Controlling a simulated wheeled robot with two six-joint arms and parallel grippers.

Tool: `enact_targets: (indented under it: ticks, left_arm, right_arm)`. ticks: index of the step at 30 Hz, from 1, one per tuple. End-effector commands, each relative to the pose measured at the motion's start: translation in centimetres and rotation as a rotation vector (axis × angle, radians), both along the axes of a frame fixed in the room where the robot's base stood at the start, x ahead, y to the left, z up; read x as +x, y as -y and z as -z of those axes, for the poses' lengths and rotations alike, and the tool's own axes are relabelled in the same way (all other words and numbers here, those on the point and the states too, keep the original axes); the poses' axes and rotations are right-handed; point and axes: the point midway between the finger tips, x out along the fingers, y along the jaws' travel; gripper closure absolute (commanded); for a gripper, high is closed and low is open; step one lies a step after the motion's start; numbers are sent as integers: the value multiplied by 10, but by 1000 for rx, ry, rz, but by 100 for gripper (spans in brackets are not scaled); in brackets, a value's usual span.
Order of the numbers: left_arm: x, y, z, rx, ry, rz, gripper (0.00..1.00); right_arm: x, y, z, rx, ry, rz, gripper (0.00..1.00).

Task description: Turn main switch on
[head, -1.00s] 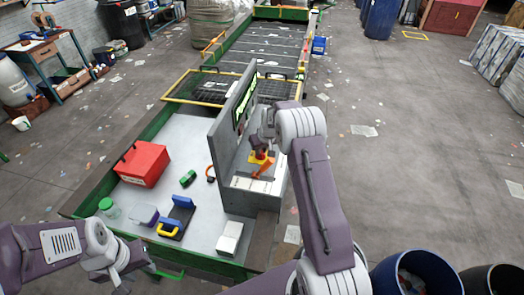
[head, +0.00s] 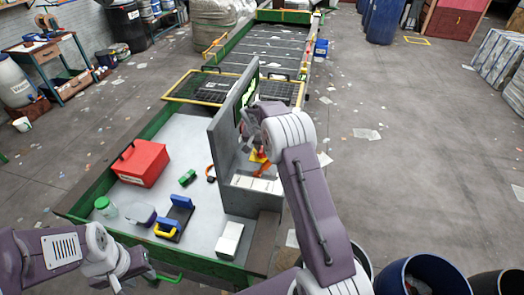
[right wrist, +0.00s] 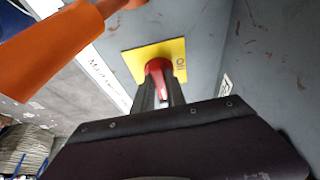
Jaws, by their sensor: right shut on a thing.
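The main switch is a red knob (right wrist: 157,67) on a square yellow plate (right wrist: 178,53), fixed to a grey panel. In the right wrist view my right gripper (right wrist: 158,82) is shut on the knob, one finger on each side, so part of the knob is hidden. In the head view the yellow plate (head: 256,157) shows low beside the upright grey panel, partly covered by my right wrist. My left gripper (head: 128,284) is low at the left near the table's front edge, away from the switch; its fingers are not clear.
An orange lever (head: 262,169) is close beside the switch and fills the upper left of the right wrist view (right wrist: 45,45). A white label begins "Ma". The grey panel (head: 228,140) stands upright on the table. A red box (head: 140,163) and smaller items lie left of it.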

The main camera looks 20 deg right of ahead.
Motion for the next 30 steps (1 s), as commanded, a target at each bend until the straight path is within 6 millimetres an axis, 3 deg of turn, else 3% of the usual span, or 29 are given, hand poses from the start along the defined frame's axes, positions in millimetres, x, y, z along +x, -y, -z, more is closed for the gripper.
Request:
enact_targets:
  ticks: [14, 15, 17, 18, 26, 30]
  left_arm:
    - [0, 0, 1, 0, 0, 0, 64]
    - [0, 0, 1, 0, 0, 0, 64]
    - [0, 0, 1, 0, 0, 0, 64]
    - [0, 0, 1, 0, 0, 0, 64]
    - [0, 0, 2, 0, 0, 0, 64]
    - [0, 0, 11, 0, 0, 0, 64]
  right_arm:
    - [4, 1, -5, -2, 16, 13, 100]
    - [4, 1, -6, -2, 16, 13, 81]
    - [4, 1, -5, -3, 14, 13, 64]
    - [3, 1, -4, -2, 13, 13, 62]
    - [1, 0, -2, -1, 6, 13, 62]
    - [-2, -4, -15, -1, 9, 12, 62]
